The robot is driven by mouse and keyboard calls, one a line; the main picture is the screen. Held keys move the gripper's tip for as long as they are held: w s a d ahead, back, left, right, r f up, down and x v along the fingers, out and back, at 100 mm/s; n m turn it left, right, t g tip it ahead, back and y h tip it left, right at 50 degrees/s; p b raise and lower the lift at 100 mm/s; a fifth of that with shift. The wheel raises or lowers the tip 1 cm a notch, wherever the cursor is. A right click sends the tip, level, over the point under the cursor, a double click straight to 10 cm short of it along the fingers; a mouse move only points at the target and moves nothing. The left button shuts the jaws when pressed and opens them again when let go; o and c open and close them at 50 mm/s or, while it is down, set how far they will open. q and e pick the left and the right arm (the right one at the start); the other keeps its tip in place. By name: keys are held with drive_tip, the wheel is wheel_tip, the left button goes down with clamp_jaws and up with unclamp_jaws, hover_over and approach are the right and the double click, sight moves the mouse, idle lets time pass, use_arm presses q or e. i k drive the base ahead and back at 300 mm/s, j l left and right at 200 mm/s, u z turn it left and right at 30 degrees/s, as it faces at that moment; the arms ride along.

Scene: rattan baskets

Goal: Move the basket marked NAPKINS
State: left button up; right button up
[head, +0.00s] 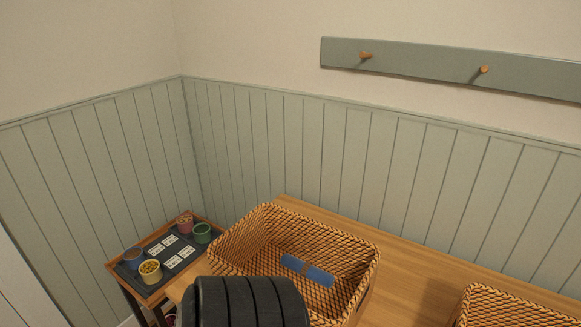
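A rattan basket (367,273) with a dark diamond weave stands on the wooden table, in the middle of the head view. It holds a blue rolled item (320,276) with a brown band. A black ribbed shape in the foreground hides part of the basket's near side. A second rattan basket (520,304) of the same weave is cut off by the bottom right edge. No NAPKINS mark can be read on either basket. Neither of my grippers can be made out in this view.
The wooden table (420,265) is bare between the two baskets. A panelled wall runs behind it, with a peg rail (425,65) above. At left, a small stand with a dark tray top (137,273) carries several coloured cups and white cards.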

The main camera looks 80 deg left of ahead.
sight(255, 245)
drive_tip(key=u, duration=2.1)
